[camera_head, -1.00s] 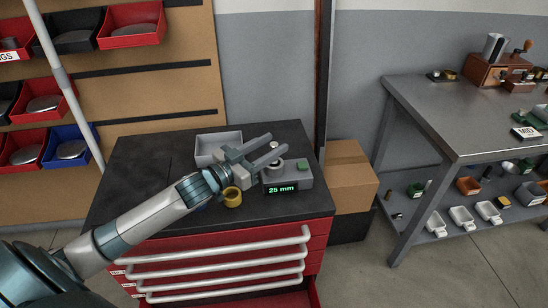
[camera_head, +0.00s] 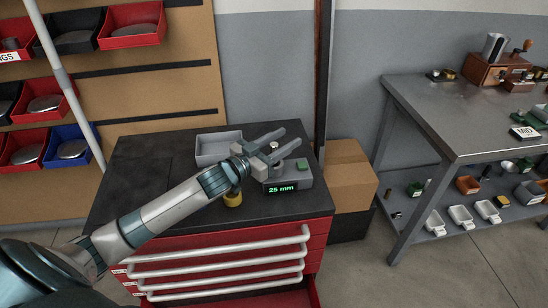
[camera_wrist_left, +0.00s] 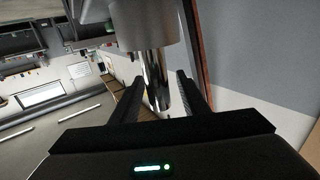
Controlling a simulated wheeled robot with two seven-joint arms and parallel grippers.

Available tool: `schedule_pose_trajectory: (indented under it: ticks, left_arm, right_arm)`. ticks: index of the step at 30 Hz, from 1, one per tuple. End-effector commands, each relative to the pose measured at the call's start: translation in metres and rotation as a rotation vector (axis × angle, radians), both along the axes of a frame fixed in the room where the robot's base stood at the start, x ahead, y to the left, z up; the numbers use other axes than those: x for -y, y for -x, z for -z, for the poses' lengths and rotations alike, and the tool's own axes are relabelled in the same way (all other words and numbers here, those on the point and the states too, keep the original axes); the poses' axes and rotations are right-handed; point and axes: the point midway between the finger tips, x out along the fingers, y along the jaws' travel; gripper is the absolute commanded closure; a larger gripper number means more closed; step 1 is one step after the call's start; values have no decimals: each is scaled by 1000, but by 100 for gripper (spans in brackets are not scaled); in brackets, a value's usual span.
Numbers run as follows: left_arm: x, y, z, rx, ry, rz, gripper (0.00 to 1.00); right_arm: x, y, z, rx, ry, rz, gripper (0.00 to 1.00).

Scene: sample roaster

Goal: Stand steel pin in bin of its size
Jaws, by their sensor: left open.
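The steel pin (camera_head: 274,146) stands upright on a grey gauge (camera_head: 289,176) whose green display reads 25 mm. In the left wrist view the pin (camera_wrist_left: 155,82) is a shiny cylinder between the two dark fingers. My left gripper (camera_head: 289,138) is open, with its fingers on either side of the pin; it also shows in the left wrist view (camera_wrist_left: 158,84). Whether a finger touches the pin cannot be told. Red (camera_head: 131,38), black (camera_head: 77,43) and blue (camera_head: 74,152) bins hang on the board at left; no sizes are readable. My right gripper is out of view.
A grey tray (camera_head: 198,150) and a brass-coloured ring (camera_head: 233,201) lie on the dark cabinet top (camera_head: 135,185) near my arm. A cardboard box (camera_head: 350,178) stands right of the cabinet. A metal bench (camera_head: 435,115) is further right. The cabinet top's left side is clear.

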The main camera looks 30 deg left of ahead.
Motion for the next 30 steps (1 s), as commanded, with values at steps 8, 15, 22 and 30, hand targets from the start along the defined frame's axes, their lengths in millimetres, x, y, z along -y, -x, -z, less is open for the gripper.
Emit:
schedule_pose_trajectory:
  ticks: [8,15,22,30]
  left_arm:
    - [0,0,0,0,0,0,100]
    - [0,0,-1,2,0,0,100]
    - [0,0,-8,3,0,1,100]
    - [0,0,-42,7,-1,2,100]
  right_arm:
    - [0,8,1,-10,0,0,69]
    - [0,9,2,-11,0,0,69]
    - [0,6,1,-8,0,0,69]
    - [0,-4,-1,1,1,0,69]
